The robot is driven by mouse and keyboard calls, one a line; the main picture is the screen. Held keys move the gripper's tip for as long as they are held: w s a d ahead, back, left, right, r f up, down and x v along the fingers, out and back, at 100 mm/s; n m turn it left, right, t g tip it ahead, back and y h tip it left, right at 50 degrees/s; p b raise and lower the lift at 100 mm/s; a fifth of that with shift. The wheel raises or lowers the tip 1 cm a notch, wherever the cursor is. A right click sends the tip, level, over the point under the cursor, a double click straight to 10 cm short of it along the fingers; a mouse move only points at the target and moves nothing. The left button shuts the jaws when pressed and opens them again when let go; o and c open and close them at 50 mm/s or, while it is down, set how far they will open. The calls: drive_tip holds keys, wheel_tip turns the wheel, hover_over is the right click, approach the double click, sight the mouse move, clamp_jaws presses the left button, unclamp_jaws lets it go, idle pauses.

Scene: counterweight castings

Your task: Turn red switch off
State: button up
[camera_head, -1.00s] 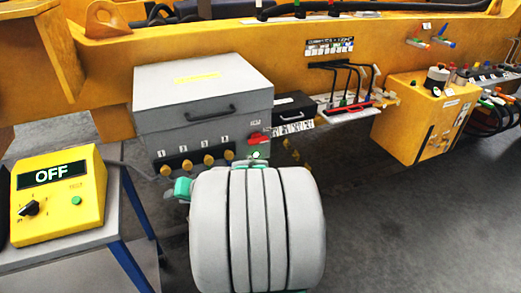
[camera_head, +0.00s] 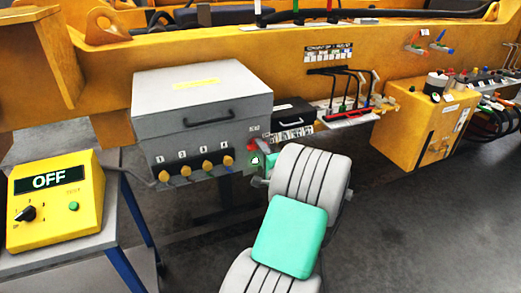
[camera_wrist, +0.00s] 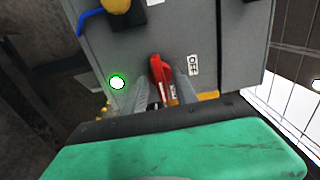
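The red switch (camera_head: 252,147) is on the front of the grey box (camera_head: 195,125), at its right end, partly hidden by my gripper in the head view. In the wrist view the red switch (camera_wrist: 160,75) lies between my two fingers, left of a white OFF label (camera_wrist: 194,65). My gripper (camera_wrist: 163,88) is open around it, one finger on each side; whether they touch it cannot be told. A green-ringed white light (camera_wrist: 117,82) sits left of the switch.
Yellow knobs (camera_head: 208,166) line the grey box's lower front. A small black box (camera_head: 292,117) with a handle stands close to its right. A yellow meter (camera_head: 55,200) reading OFF stands on a table at left. A yellow control box (camera_head: 425,120) is at right.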

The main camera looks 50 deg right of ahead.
clamp_jaws()
idle(0.3)
idle(0.3)
